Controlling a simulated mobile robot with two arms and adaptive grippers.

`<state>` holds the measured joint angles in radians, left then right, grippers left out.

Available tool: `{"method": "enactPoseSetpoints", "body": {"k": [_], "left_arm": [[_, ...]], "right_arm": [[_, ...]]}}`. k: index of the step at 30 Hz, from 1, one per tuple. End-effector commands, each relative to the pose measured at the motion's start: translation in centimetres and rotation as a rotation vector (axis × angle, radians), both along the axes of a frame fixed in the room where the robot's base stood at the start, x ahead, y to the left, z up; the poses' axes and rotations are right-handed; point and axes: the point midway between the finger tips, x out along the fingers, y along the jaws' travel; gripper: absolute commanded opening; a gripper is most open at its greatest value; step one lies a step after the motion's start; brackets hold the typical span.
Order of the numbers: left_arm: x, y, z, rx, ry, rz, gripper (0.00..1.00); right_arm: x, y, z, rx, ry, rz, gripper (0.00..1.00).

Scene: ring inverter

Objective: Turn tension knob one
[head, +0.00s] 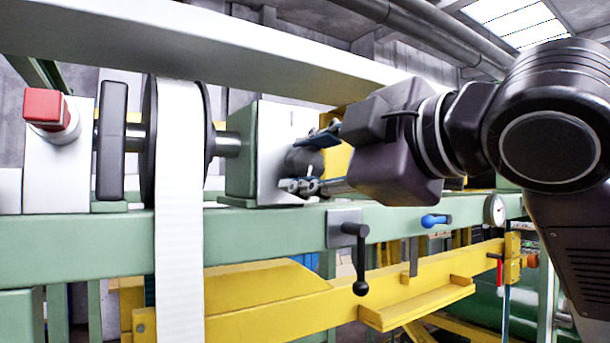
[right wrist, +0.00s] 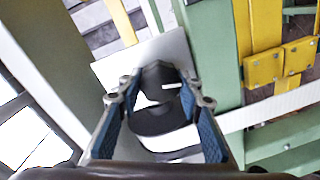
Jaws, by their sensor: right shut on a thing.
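The tension knob (head: 299,161) is dark and round, on the front face of a pale plate on a green box. It is partly hidden behind my fingers in the head view. In the right wrist view the knob (right wrist: 157,78) sits between the two fingers and shows a white mark line. My right gripper (head: 307,164) reaches in from the right, with one finger above the knob and one below, and is shut on it. It also shows in the right wrist view (right wrist: 160,100). My left gripper is in neither view.
A white web (head: 180,230) hangs from a roller left of the knob. A red button (head: 44,107) is at far left. Below are a black crank handle (head: 359,262), a blue handle (head: 436,220) and a gauge (head: 494,209). A long beam (head: 230,52) runs above.

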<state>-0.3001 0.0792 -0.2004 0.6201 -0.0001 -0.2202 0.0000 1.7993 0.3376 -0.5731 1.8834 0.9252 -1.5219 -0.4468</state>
Motion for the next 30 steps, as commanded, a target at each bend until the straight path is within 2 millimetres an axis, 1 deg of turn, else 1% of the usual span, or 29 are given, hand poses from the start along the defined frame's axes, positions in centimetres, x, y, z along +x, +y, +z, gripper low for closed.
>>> {"method": "enactPoseSetpoints", "body": {"k": [1,17,30], "left_arm": [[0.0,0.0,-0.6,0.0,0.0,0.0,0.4],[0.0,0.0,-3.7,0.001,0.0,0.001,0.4],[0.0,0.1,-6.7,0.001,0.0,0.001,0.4]], "right_arm": [[0.0,0.1,-0.5,0.033,0.028,0.002,0.09],[0.0,0.1,-0.6,0.45,0.309,0.001,0.09],[0.1,0.1,-0.8,0.794,0.545,-0.001,0.09]]}}
